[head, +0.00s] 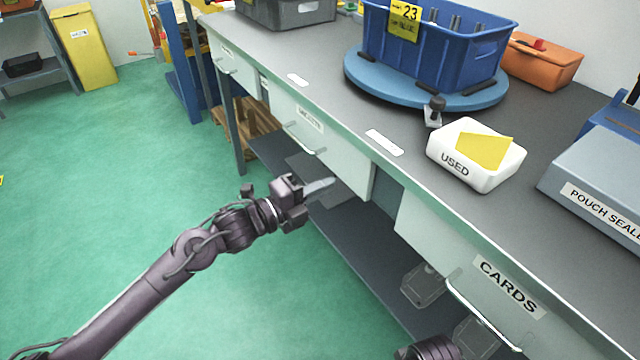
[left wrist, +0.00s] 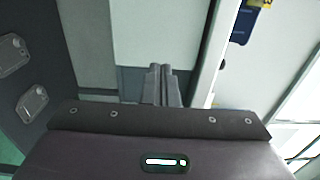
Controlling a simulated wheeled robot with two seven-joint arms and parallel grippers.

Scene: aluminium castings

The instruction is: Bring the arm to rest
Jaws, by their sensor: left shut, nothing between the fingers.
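My left arm reaches in from the left in the head view. Its gripper (head: 322,186) is in front of the workbench (head: 362,174), below the bench top and near the drawer fronts. Its fingers are together and hold nothing. The closed fingers also show in the left wrist view (left wrist: 162,72), with a pale panel behind them. A dark rounded part at the bottom edge of the head view seems to be my other arm; its gripper does not show.
The drawer fronts carry handles, including the CARDS drawer (head: 500,283). Grey metal parts (head: 424,286) lie on the lower shelf (head: 352,262). On top are a blue bin (head: 440,52) on a turntable (head: 362,80), and a white USED tray (head: 446,152). Green floor at left is free.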

